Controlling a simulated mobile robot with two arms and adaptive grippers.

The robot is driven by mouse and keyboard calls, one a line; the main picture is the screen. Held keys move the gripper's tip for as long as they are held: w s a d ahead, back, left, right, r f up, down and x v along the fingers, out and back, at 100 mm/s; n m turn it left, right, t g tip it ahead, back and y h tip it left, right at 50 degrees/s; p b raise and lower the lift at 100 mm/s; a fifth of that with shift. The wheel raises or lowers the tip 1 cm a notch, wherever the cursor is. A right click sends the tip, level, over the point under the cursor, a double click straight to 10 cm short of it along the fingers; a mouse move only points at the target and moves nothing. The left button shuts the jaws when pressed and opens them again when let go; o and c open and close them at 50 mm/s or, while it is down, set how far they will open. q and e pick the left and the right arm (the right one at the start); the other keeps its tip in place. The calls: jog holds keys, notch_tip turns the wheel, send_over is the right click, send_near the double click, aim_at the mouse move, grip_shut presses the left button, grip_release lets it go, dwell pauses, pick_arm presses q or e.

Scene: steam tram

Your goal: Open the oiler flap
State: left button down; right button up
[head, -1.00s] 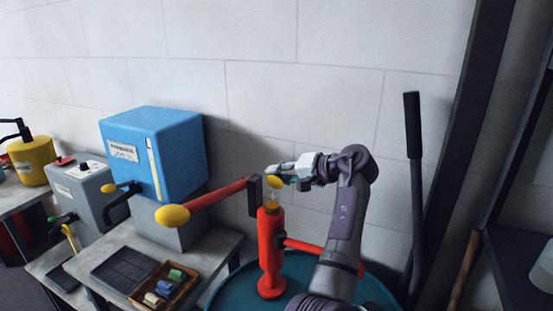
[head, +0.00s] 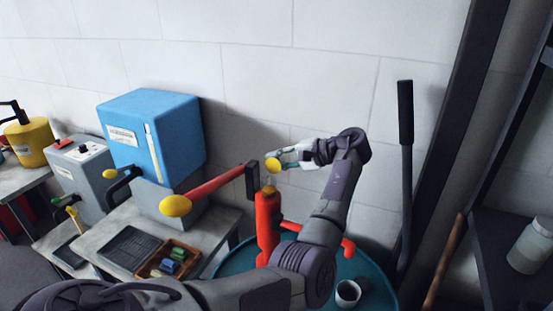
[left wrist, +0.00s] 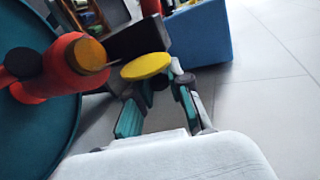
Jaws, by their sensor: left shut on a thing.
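The red oiler (head: 267,225) stands upright on a teal round top, with an orange cap on its head. A yellow disc (head: 273,165), which looks like the flap or its tab, shows just above the head; it also shows in the left wrist view (left wrist: 146,66). My left gripper (head: 281,159) comes in from the right and is shut on the yellow disc. In the left wrist view, its fingertips (left wrist: 158,80) meet the disc's near edge. The oiler's red head (left wrist: 75,62) is beside it. My left arm hides the oiler's foot. My right gripper is out of view.
A grey cup (head: 347,293) stands on the teal top (head: 383,285). A blue box (head: 155,135) is left; a black-handled lever (head: 405,115) is right.

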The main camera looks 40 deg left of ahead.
pick_arm(q)
jog(key=c, duration=1.1)
grip_release()
jog(key=shift+a, duration=0.1)
jog(key=shift+w+d+r, duration=0.1)
jog(key=shift+d, duration=0.15)
jog(key=v, duration=1.1)
jog(key=shift+d, duration=0.25)
jog(key=shift+w, duration=0.1)
